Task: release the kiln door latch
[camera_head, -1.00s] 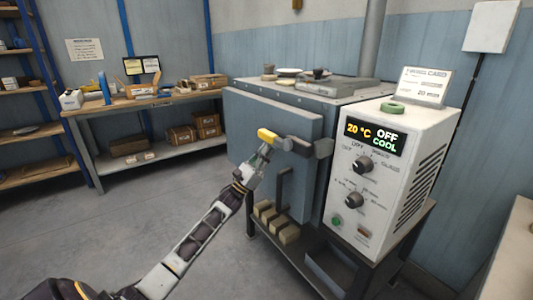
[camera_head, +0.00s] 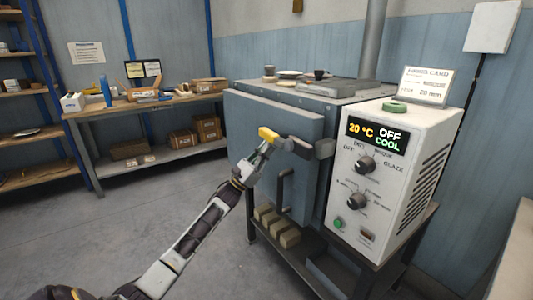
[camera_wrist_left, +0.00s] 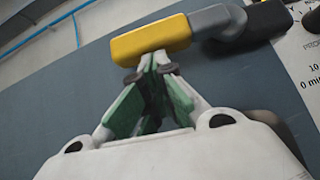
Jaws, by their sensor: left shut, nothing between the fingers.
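The kiln door (camera_head: 262,137) is a blue-grey panel and looks closed. Its latch is a grey bar (camera_head: 300,146) with a yellow end (camera_head: 268,134), lying roughly level across the door's right edge. A dark vertical door handle (camera_head: 283,190) is below it. My left gripper (camera_head: 264,148) is shut and empty, its tips just below the yellow end. In the left wrist view the fingertips (camera_wrist_left: 154,66) meet right under the yellow end (camera_wrist_left: 150,42); whether they touch it I cannot tell. My right gripper is not in view.
The white control box (camera_head: 390,185) right of the door reads 20 °C, OFF, COOL. Several pale bricks (camera_head: 277,224) lie on the stand's lower shelf. A workbench (camera_head: 150,103) stands at the back left. The floor (camera_head: 120,225) left of the kiln is clear.

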